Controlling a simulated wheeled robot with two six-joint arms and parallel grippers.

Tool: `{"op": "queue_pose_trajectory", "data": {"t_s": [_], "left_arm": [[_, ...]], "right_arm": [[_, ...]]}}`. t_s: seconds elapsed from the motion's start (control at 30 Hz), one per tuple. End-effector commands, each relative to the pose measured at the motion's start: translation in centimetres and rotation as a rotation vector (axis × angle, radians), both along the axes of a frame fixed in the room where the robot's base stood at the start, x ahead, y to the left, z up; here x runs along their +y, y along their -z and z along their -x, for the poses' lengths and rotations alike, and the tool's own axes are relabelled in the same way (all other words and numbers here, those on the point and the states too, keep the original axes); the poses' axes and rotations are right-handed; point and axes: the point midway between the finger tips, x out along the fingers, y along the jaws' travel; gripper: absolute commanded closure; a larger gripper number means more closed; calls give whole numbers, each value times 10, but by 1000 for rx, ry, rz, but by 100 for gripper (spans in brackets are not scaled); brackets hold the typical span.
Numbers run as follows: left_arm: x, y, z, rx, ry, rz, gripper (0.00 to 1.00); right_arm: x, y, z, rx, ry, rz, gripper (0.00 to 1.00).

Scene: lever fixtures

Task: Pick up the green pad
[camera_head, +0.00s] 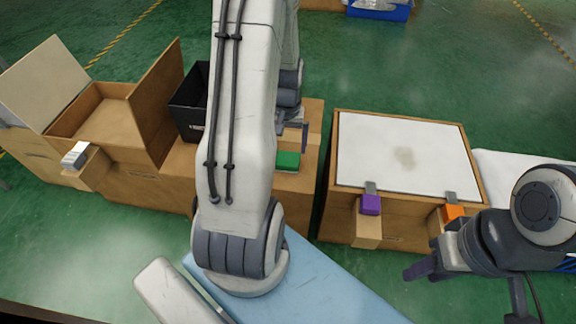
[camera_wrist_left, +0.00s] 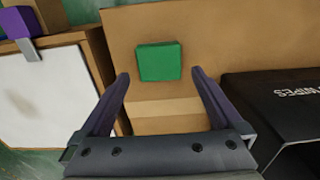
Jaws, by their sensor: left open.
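The green pad (camera_head: 288,160) lies on a cardboard box surface in the middle of the head view, partly covered by my left arm. In the left wrist view the green pad (camera_wrist_left: 158,62) is whole and lies flat on the cardboard. My left gripper (camera_head: 293,132) is open and empty above the box. In the left wrist view its two dark fingers (camera_wrist_left: 160,74) spread to either side of the pad's near edge, with the pad ahead between the tips. I see no contact. My right gripper (camera_head: 422,268) is at the lower right, its jaw opening unclear.
A black bin (camera_wrist_left: 285,105), also in the head view (camera_head: 188,105), stands beside the pad. A white-lidded box (camera_head: 400,155) with purple (camera_head: 370,205) and orange (camera_head: 453,212) levers stands right. An open cardboard box (camera_head: 105,120) is left; a blue surface (camera_head: 320,285) is in front.

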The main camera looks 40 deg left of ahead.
Motion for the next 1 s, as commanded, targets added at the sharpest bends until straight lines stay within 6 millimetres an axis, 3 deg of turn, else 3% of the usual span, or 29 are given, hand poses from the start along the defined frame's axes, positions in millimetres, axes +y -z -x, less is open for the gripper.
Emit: {"op": "queue_pose_trajectory", "data": {"t_s": [0.03, 0.27, 0.53, 0.8, 0.83, 0.9, 1.0], "left_arm": [[-1, 13, 0, 2, 0, 1, 0], [0, 30, -1, 0, 1, 0, 0], [0, 70, -4, 3, 1, 2, 0], [1, 72, -5, -1, 1, -1, 0], [1, 72, -5, -1, 1, -1, 8], [1, 72, -5, -1, 1, -1, 34], [1, 72, -5, 0, 1, 0, 66]], "right_arm": [[0, 8, 0, 0, 0, 0, 62], [0, 17, 0, 0, 0, 0, 62], [0, 42, 0, 1, 0, 1, 62], [0, 41, 0, 0, 0, 0, 62], [0, 41, 0, 0, 0, 0, 62], [0, 41, 0, 0, 0, 0, 62], [0, 41, 0, 0, 0, 0, 62]]}}
